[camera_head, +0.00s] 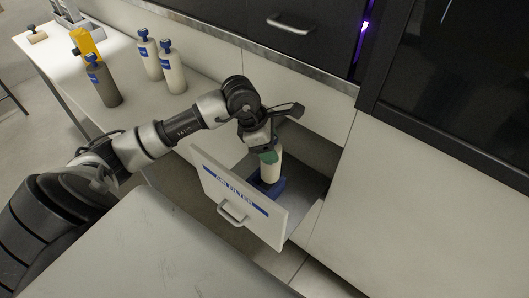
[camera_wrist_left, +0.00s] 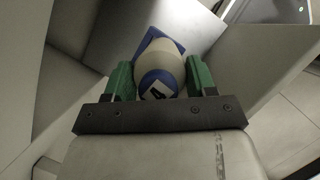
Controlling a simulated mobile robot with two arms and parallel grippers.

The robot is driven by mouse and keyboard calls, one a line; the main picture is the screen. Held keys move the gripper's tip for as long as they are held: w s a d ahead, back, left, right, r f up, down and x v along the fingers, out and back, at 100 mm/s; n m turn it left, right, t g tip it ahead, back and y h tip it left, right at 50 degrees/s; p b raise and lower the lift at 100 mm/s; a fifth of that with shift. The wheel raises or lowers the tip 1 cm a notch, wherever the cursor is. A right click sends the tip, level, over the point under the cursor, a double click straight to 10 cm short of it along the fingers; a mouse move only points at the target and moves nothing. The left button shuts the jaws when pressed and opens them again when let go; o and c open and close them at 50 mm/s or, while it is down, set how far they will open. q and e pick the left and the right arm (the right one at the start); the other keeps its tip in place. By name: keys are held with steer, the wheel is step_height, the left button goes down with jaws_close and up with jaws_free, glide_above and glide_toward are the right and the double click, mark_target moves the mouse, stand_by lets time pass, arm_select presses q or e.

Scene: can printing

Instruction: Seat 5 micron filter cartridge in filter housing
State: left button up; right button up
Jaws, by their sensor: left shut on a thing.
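My left gripper (camera_head: 268,156) reaches down into an open drawer and is shut on a pale filter cartridge (camera_head: 272,171). The cartridge looks upright, with its lower part at a blue base (camera_head: 267,188), likely the filter housing, inside the drawer. I cannot tell how deep it sits. In the left wrist view, the green fingers of the gripper (camera_wrist_left: 161,82) flank the cartridge's blue top (camera_wrist_left: 158,80), which bears a white mark. A blue edge of the base (camera_wrist_left: 150,38) shows behind it. My right gripper is out of view.
The drawer front (camera_head: 238,201) is labelled "AIR FILTER". On the counter at the upper left stand a grey bottle-like cartridge (camera_head: 104,84), two pale ones (camera_head: 149,58) (camera_head: 172,70) and a yellow object (camera_head: 85,42). A dark-fronted cabinet (camera_head: 450,80) stands at the right.

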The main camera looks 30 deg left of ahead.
mark_target(264, 167)
arm_select(q)
steer(key=shift+n+y, duration=0.3)
steer(key=shift+n, duration=0.5)
steer(key=f, duration=0.1)
steer(key=a+f, duration=0.1)
steer(key=f, duration=0.3)
steer(key=shift+w+a+f, duration=0.1)
steer(key=shift+a+f, duration=0.15)
steer(key=shift+a, duration=0.1)
steer(key=shift+t, duration=0.3)
steer(key=shift+f, duration=2.5)
steer(key=o, duration=1.3)
steer(key=shift+c, duration=0.2)
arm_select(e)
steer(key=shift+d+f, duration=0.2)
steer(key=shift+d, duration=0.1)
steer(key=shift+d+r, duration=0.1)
